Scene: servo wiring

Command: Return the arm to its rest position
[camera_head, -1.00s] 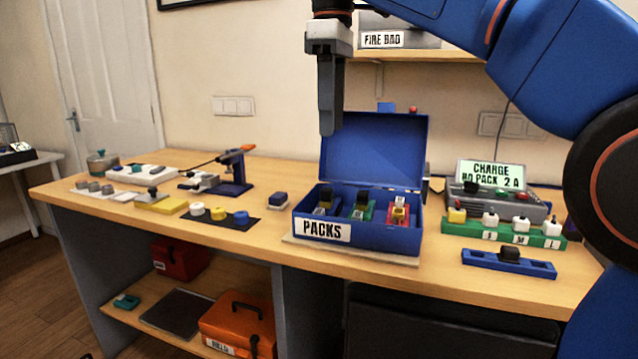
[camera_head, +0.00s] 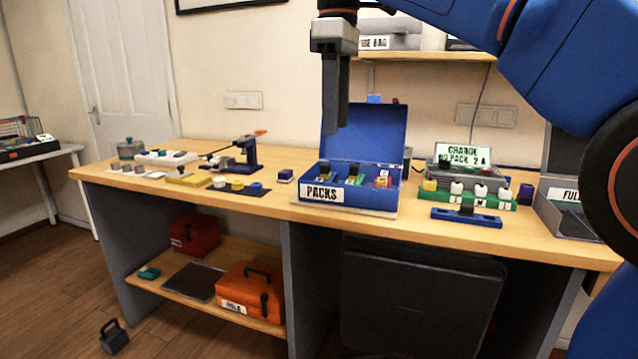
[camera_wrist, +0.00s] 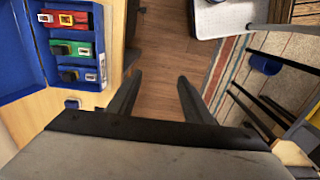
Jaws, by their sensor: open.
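My gripper (camera_head: 335,100) hangs pointing down in the upper middle of the head view, in front of the wall and the raised lid of the blue PACKS box. In the wrist view my gripper (camera_wrist: 153,92) shows two dark fingers spread apart with nothing between them, and the wooden floor beyond. My blue arm (camera_head: 560,70) reaches in from the right. The PACKS box (camera_head: 375,197) stands open on the workbench with several packs inside; it also shows at the upper left of the wrist view (camera_wrist: 28,88).
The workbench (camera_head: 250,210) holds a charger (camera_head: 470,178), a blue tray (camera_head: 466,216), a green rack and small parts. A FULL-labelled bin (camera_head: 565,220) stands at the right end. An orange case (camera_head: 250,292) is on the lower shelf.

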